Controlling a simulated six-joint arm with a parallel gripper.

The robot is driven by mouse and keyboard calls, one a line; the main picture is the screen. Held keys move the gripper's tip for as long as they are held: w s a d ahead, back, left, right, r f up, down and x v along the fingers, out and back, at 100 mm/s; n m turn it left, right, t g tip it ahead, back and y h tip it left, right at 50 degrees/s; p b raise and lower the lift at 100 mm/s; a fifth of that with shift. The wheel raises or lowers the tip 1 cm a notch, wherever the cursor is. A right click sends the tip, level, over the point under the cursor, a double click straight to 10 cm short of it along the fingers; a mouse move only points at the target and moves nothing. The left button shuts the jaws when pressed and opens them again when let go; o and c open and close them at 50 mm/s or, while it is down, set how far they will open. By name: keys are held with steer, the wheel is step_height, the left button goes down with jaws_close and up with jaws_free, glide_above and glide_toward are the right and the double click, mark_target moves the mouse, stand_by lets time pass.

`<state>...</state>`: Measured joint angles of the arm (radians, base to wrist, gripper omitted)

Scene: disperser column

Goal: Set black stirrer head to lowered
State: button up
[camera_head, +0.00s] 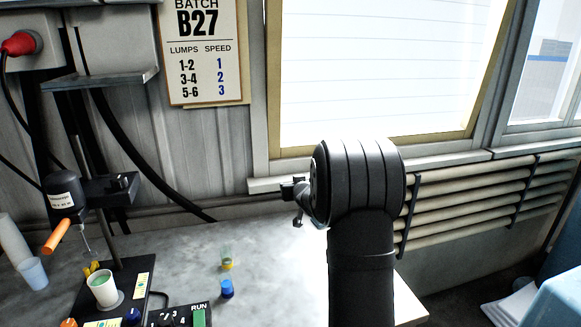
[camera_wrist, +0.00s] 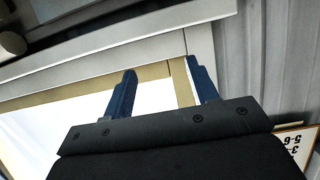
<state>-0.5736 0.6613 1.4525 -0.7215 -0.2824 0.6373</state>
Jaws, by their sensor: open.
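The black stirrer head (camera_head: 64,194) is at the left in the head view, mounted on a dark column (camera_head: 104,222). An orange handle (camera_head: 56,236) sticks out below it. A thin shaft (camera_head: 87,238) hangs from it, with its lower end above a white cup (camera_head: 103,290) of greenish content, so the head looks raised. My gripper is open and empty in the wrist view (camera_wrist: 161,70), its two blue fingers apart in front of the window frame. It is well right of the stirrer head. In the head view my arm largely hides it.
A blue-lidded vial (camera_head: 227,289) and a yellow-green vial (camera_head: 226,258) stand mid-bench. A control box (camera_head: 180,316) with knobs is at the front. Cups (camera_head: 32,272) stand at the left edge. A shelf (camera_head: 100,79) juts out above the stirrer. Bare bench (camera_head: 185,250) lies between.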

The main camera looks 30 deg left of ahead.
mark_target(55, 239)
steer(key=shift+c, duration=1)
steer(key=s+a+f+n+g+h, duration=0.1)
steer(key=s+a+n, duration=0.45)
steer(key=s, duration=0.65)
steer(key=s+a+f+n+g+h, duration=0.15)
steer(key=s+a+n, duration=0.4)
steer(key=s, duration=0.55)
steer(key=s+a+f+n+h, duration=0.15)
steer(key=s+a+n, duration=0.4)
steer(key=s, duration=0.65)
steer(key=s+d+r+n+t+y, duration=0.25)
steer(key=s+r+n, duration=0.3)
steer(key=s, duration=0.65)
steer(key=s+d+r+n+t+y, duration=0.15)
steer(key=s+d+r+n, duration=0.35)
steer(key=s, duration=0.7)
steer(key=s+r+n+t+y, duration=0.1)
steer(key=s+r+n+y, duration=0.25)
steer(key=s+n, duration=0.6)
steer(key=w+a, duration=0.3)
steer(key=a, duration=0.1)
steer(key=w+a+m, duration=0.1)
steer(key=w+a, duration=0.2)
steer(key=a, duration=0.1)
steer(key=w+a+m, duration=0.1)
steer(key=w+a, duration=0.2)
steer(key=shift+w+a+r+m+h, duration=0.2)
steer(key=shift+a+r+m+h, duration=0.05)
steer(key=shift+a+r, duration=0.15)
